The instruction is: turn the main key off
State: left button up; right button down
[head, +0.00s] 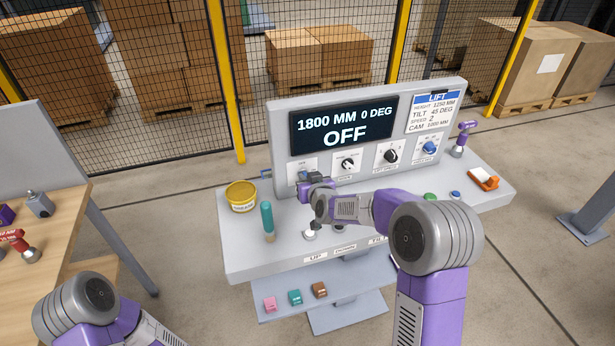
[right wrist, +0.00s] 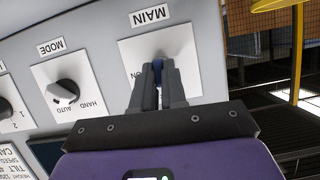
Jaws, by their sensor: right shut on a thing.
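The main key (right wrist: 158,64) is a small blue piece on the MAIN plate (right wrist: 190,52), which shows upside down in the right wrist view. My right gripper (right wrist: 158,82) is shut on the key, with a dark finger on each side. The fingers hide most of the key and part of the plate's lettering, so its exact angle cannot be told. In the head view my right gripper (head: 303,180) is at the lower left of the console panel (head: 280,135). The display (head: 345,124) reads "1800 MM 0 DEG" and "OFF". My left gripper is out of view.
Beside the MAIN plate is the MODE knob (right wrist: 62,92). More knobs (head: 391,156) are further right. A wooden table (head: 60,225) is at the left.

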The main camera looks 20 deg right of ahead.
jog(key=shift+r+n+p, duration=0.1)
jog(key=shift+n+p, duration=0.2)
dwell(0.4)
jog(key=c, duration=1.2)
grip_release()
jog(key=shift+w, duration=0.2)
jog(key=shift+s, duration=0.1)
jog(key=v, duration=0.7)
jog(key=shift+s+a+p, duration=0.15)
jog(key=shift+s+p, duration=0.1)
jog(key=shift+p, duration=0.05)
